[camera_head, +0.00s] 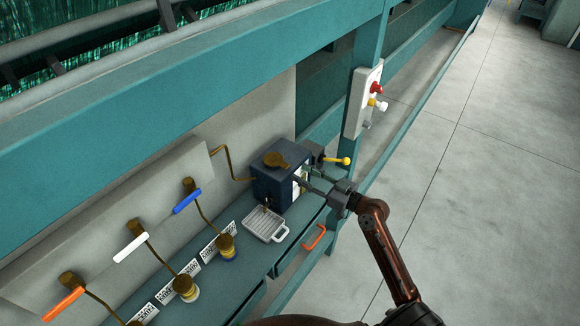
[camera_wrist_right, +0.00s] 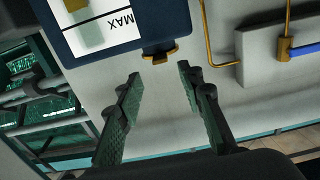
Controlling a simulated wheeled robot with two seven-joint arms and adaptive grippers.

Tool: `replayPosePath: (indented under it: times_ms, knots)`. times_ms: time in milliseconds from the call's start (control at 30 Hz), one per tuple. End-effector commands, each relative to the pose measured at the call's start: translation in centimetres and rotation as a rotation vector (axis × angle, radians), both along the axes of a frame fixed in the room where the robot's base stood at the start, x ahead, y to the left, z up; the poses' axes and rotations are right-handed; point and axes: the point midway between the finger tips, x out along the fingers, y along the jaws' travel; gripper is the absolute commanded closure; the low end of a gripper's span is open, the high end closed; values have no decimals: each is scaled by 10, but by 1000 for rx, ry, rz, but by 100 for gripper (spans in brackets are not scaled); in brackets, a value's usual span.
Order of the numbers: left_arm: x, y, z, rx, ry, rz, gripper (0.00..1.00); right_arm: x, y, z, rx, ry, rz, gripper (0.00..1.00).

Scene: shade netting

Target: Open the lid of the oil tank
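The oil tank (camera_head: 268,186) is a dark blue box on the teal ledge, with a round brass lid (camera_head: 274,159) lying closed on top. My right gripper (camera_head: 307,180) is at the tank's right side, in front of its white label. In the right wrist view the tank (camera_wrist_right: 100,50) fills the upper left, with a "MAX" level label (camera_wrist_right: 105,22). The brass lid (camera_wrist_right: 160,56) shows at its edge. The fingers of my right gripper (camera_wrist_right: 159,74) are spread and empty, with the lid just beyond the gap. My left gripper is not in view.
A grey drip tray (camera_head: 266,224) sits in front of the tank. A yellow-knobbed lever (camera_head: 339,161) is behind it. Blue (camera_head: 187,201), white (camera_head: 130,247) and orange (camera_head: 63,304) valve handles line the left. A teal post (camera_head: 367,45) carries a button panel (camera_head: 362,98).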

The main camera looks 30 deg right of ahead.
Motion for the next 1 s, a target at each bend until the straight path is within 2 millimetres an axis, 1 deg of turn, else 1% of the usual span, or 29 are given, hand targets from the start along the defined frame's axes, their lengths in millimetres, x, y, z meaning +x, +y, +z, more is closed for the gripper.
replayPosePath:
  times_ms: [33,200,300,400,533,767,1000]
  knots:
    - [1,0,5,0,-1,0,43,8,4,4,4,-2,2,65]
    - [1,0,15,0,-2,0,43,33,15,3,3,1,2,65]
    - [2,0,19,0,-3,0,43,45,20,2,2,2,1,65]
    - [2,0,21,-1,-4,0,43,53,23,1,2,4,1,65]
    - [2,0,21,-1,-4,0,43,57,25,-1,0,4,2,65]
    - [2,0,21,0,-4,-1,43,57,25,-1,0,5,2,65]
    - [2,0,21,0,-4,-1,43,57,25,-1,-1,5,1,82]
